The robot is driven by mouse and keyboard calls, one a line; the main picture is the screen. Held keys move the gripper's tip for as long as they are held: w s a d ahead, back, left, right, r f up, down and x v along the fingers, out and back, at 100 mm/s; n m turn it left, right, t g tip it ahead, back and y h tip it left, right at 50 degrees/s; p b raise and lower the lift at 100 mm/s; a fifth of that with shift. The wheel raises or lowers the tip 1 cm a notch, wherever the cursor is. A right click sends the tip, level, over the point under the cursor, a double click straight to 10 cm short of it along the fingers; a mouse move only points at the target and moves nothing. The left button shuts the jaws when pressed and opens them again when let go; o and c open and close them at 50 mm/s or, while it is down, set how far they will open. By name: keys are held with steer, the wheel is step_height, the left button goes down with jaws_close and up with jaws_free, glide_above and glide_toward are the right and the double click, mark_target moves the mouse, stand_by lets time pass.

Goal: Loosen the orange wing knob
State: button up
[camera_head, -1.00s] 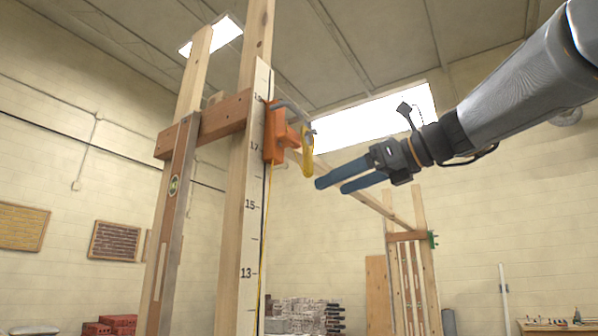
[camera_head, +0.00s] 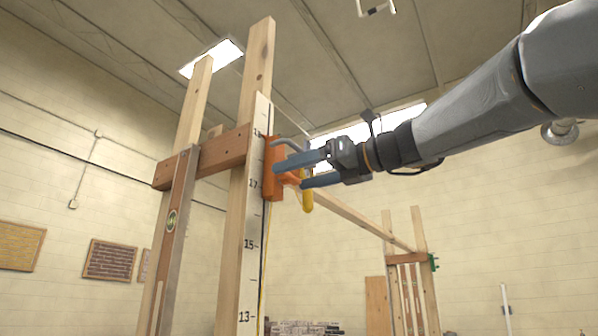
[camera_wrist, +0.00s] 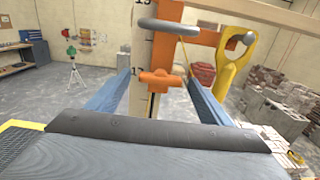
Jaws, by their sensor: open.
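The orange wing knob (camera_wrist: 160,79) sits on the front of an orange clamp on the numbered staff, its wings spread roughly sideways in the wrist view. In the head view the knob (camera_head: 289,180) is partly hidden by my fingers. My gripper (camera_head: 289,174) is open, its blue fingers on either side of the knob, with nothing held. In the wrist view a gap shows between each finger and the knob; I cannot tell if the tips reach past it. The orange clamp body (camera_head: 269,185) is against the white numbered staff (camera_head: 250,240).
A grey bent rod (camera_wrist: 182,26) juts out above the knob. A yellow handle (camera_wrist: 236,65) hangs close at the right, near my right finger in the wrist view. Wooden posts (camera_head: 258,60) and a crosspiece (camera_head: 222,150) stand to the left. Open room lies below right.

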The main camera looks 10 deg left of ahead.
steer(key=c, duration=1)
steer(key=shift+c, duration=0.2)
steer(key=shift+n, duration=0.4)
steer(key=n+b, duration=0.3)
steer(key=shift+w+f+n, duration=0.1)
steer(key=shift+f+n, duration=0.05)
steer(key=shift+n, duration=0.25)
steer(key=n+b, duration=0.2)
steer(key=n, duration=0.2)
steer(key=shift+b, duration=0.3)
steer(key=n+b, duration=0.3)
steer(key=n, duration=0.2)
steer(key=shift+n, duration=0.4)
steer(key=shift+n+b, duration=0.85)
steer(key=shift+n, duration=0.95)
